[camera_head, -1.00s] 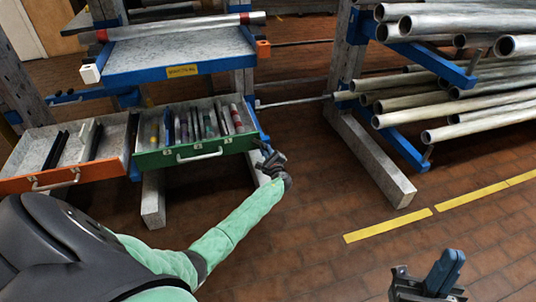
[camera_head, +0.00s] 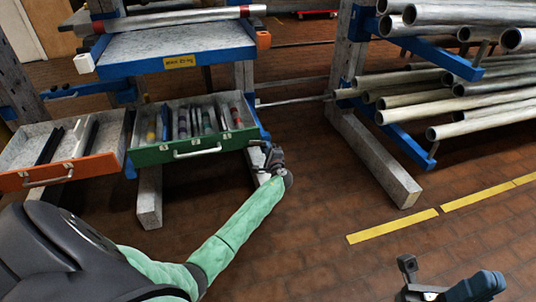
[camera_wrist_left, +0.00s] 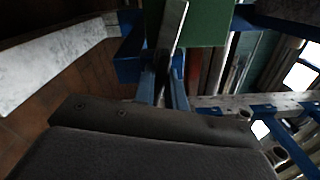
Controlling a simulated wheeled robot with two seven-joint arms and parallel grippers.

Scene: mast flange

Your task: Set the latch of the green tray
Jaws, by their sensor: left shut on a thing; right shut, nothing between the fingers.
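The green tray (camera_head: 180,155) is a pulled-out drawer with a green front and pale handle, holding several tools. My left gripper (camera_head: 270,152) is at the right end of its front. In the left wrist view, a thin metal lever, which looks like the latch (camera_wrist_left: 172,35), lies against the green front (camera_wrist_left: 210,22). The blue fingers of my left gripper (camera_wrist_left: 165,92) are shut on the lever's lower end. The lever stands slightly tilted there. In the head view the latch is small and partly hidden by the gripper. My right gripper (camera_head: 440,292) is shut and empty at the bottom right.
An orange-fronted tray (camera_head: 60,172) is pulled out on the left, close beside the green one. Above is a blue-edged shelf (camera_head: 175,63) with a pipe. A rack of metal pipes (camera_head: 470,88) stands at right. The brick floor (camera_head: 310,225) between is open, with yellow floor lines (camera_head: 392,226).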

